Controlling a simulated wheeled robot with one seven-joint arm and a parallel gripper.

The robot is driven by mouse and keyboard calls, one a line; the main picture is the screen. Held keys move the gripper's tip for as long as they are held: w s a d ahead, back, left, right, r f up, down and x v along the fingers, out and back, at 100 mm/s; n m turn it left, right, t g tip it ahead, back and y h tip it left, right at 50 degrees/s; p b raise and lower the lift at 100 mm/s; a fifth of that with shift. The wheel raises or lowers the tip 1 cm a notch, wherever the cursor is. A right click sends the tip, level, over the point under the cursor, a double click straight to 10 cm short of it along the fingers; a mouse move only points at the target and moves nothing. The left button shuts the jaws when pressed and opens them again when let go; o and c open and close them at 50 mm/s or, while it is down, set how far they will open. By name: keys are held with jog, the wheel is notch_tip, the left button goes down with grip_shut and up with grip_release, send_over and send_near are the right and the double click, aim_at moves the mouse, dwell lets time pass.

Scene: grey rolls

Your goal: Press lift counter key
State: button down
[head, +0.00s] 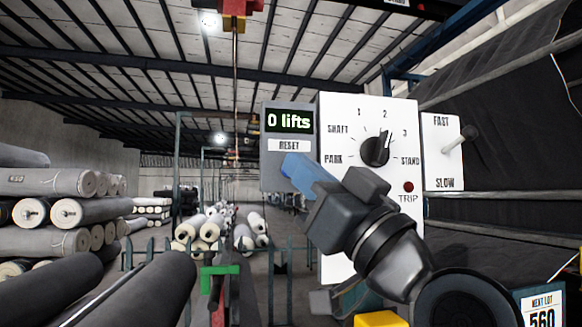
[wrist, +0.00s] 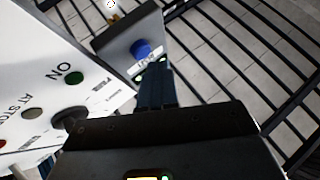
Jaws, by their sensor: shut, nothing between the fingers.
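The lift counter is a grey box (head: 274,176) whose green display (head: 289,121) reads "0 lifts", with a white RESET label (head: 289,146) under it. In the wrist view its round blue key (wrist: 141,49) shows on the box face, beside a white label partly covered by my fingers. My gripper (head: 287,163) is shut and empty, its blue fingers pointing at the box just below the RESET label. In the wrist view the fingertips (wrist: 153,68) lie close to the key in the picture. I cannot tell whether they touch the box. In the head view my fingers hide the key.
A white panel (head: 340,115) with a rotary knob (head: 375,150) and red TRIP lamp (head: 408,187) stands right beside the counter. A FAST/SLOW lever (head: 459,140) juts out further right. Grey rolls (head: 60,182) are stacked at left. The space left of the counter is open.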

jog(key=shift+s, duration=0.1)
jog(key=s, duration=0.2)
jog(key=s+d+p, duration=0.1)
jog(key=s, duration=0.1)
jog(key=shift+s+d, duration=0.2)
jog(key=shift+s, duration=0.15)
dwell(0.3)
dwell(0.6)
